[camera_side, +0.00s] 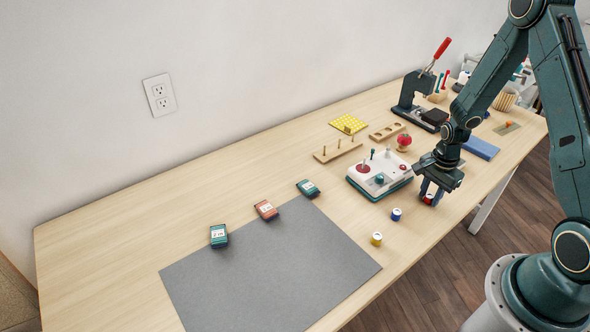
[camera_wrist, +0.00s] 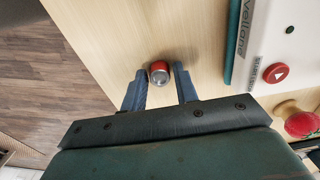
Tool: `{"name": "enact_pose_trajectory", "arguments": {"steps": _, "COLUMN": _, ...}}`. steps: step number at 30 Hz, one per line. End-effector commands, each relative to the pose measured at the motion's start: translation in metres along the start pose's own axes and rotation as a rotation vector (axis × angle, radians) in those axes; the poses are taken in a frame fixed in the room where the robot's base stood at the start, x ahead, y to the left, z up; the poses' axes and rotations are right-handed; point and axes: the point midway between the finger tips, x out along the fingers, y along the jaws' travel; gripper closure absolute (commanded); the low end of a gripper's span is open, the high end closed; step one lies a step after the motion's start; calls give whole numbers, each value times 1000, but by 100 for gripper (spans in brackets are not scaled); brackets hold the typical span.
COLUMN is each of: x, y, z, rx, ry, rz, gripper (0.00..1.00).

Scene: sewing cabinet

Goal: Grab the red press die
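The red press die (camera_wrist: 159,73) is a small red cylinder with a grey metal top. In the wrist view it stands on the wooden table (camera_wrist: 115,40), between the tips of my gripper (camera_wrist: 160,72). The two blue fingers are apart, with a small gap on each side of the die. In the side view my gripper (camera_side: 431,194) points down at the table's front edge, and the red die (camera_side: 428,199) is partly hidden by the fingers.
A blue die (camera_side: 396,214) and a yellow die (camera_side: 376,239) stand to the left. A white machine (camera_side: 371,181) with red buttons is close behind them. A tomato pincushion (camera_side: 404,142) and a hand press (camera_side: 408,103) stand further back. A grey mat (camera_side: 270,270) lies front left.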

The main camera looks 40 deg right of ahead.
Motion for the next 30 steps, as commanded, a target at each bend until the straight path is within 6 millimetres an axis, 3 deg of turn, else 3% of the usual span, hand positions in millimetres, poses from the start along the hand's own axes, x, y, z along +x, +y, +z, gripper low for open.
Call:
{"name": "enact_pose_trajectory", "arguments": {"steps": 1, "x": 0, "y": 0, "z": 0, "rx": 0, "ry": 0, "rz": 0, "gripper": 81}}
{"name": "enact_pose_trajectory", "arguments": {"steps": 4, "x": 0, "y": 0, "z": 0, "rx": 0, "ry": 0, "rz": 0, "gripper": 100}}
{"name": "enact_pose_trajectory", "arguments": {"steps": 19, "x": -6, "y": 0, "z": 0, "rx": 0, "ry": 0, "rz": -1, "gripper": 100}}
{"name": "enact_pose_trajectory", "arguments": {"steps": 30, "x": -40, "y": -1, "z": 0, "rx": 0, "ry": 2, "rz": -4, "gripper": 100}}
